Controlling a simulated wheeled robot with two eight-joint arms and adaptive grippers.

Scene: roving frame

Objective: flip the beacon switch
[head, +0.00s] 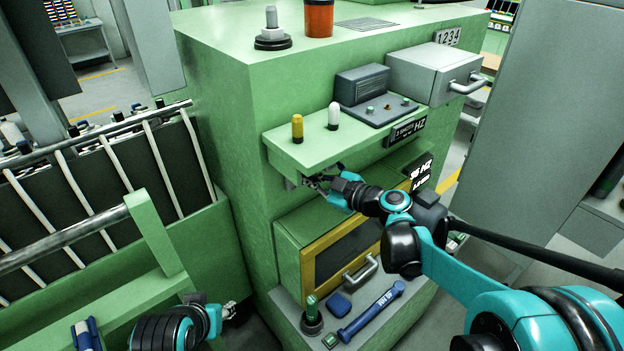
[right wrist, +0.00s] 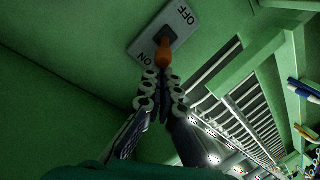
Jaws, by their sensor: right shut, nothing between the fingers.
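The beacon switch (right wrist: 144,44) is a pale plate marked ON and OFF, with an orange lever (right wrist: 163,56), in the right wrist view. It is on a green surface. In the head view, my right gripper (head: 312,183) is under the green shelf (head: 290,151), where the switch is mostly hidden. My left gripper (head: 229,311) is low at left, too small to read.
The shelf holds a yellow peg (head: 297,129), a white peg (head: 333,117) and a grey control box (head: 375,107). Below is a yellow-framed door (head: 307,268). A lower ledge bears a blue tool (head: 372,312). A railing (head: 70,241) stands at left.

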